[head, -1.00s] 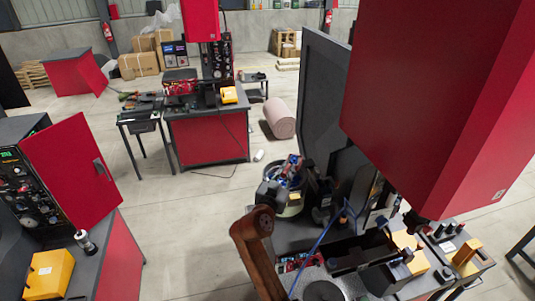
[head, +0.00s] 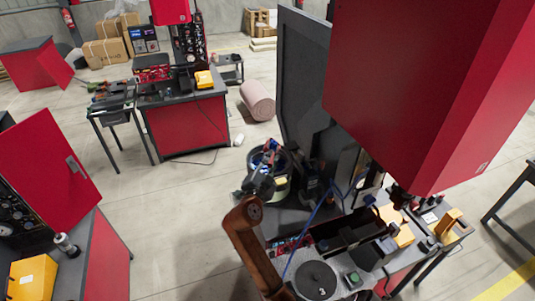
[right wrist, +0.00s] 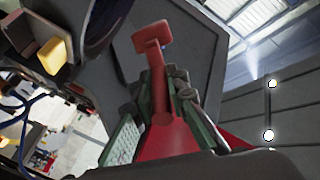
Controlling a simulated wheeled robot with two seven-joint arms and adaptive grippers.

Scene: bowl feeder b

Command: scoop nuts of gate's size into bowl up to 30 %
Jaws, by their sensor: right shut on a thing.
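My right gripper (head: 262,184) is at the near left side of a round dark bowl feeder (head: 286,168) in the head view. In the right wrist view the right gripper (right wrist: 158,108) is shut on a red tool (right wrist: 155,62), seemingly the scoop, with a bar-shaped end that points away from the fingers. Small red and blue parts (head: 268,149) show above the bowl in the head view; I cannot tell whether they belong to the tool. Nuts, the gate and any fill level are too small or hidden to make out. My left gripper is not in view.
A large red machine housing (head: 420,90) hangs at the right, with a tall dark panel (head: 305,85) behind the feeder. A black open bin (head: 345,232) and a dark round disc (head: 316,281) lie on the near bench. Open floor lies left of the feeder.

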